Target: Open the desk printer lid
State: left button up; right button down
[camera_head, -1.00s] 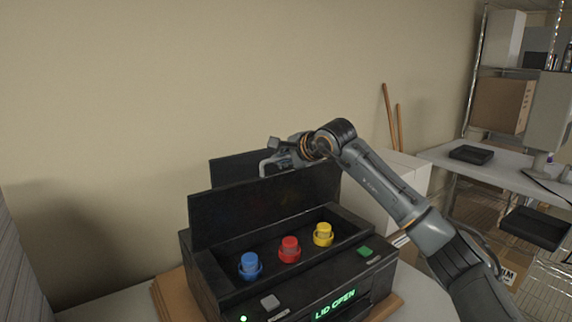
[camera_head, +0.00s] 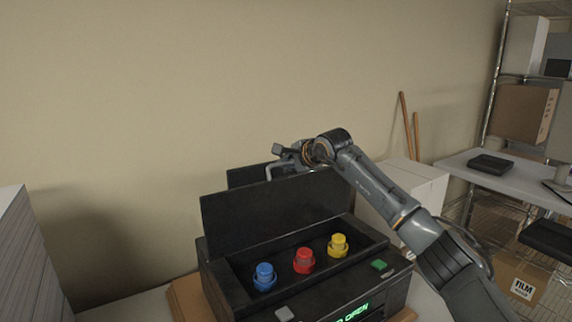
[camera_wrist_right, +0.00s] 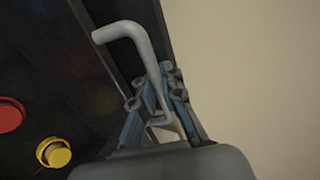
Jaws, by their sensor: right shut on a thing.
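The black desk printer (camera_head: 330,290) stands on a wooden board on the table. Its lid (camera_head: 275,213) is raised, standing nearly upright at the back. Inside the open top are a blue cap (camera_head: 264,276), a red cap (camera_head: 304,260) and a yellow cap (camera_head: 338,245). Its green display reads partly "OPEN". My right gripper (camera_head: 280,166) is at the lid's top edge. In the right wrist view, my right gripper (camera_wrist_right: 158,100) is shut on the grey bent lid handle (camera_wrist_right: 132,36). My left gripper is not in view.
A white box (camera_head: 420,190) stands behind my right arm. Wooden rods (camera_head: 406,125) lean on the wall. A side table (camera_head: 510,178) with a black tray and a wire shelf are at right. A grey ribbed stack (camera_head: 30,260) is at left.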

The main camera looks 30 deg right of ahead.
jog(key=c, duration=1.5)
grip_release()
jog(key=shift+r, duration=0.3)
jog(key=shift+o, duration=0.4)
jog(key=shift+s, duration=0.15)
jog(key=shift+f, duration=0.1)
jog(key=shift+s+d, duration=0.1)
jog(key=v, duration=1.1)
jog(key=shift+s+r, duration=0.25)
jog(key=shift+s, duration=0.1)
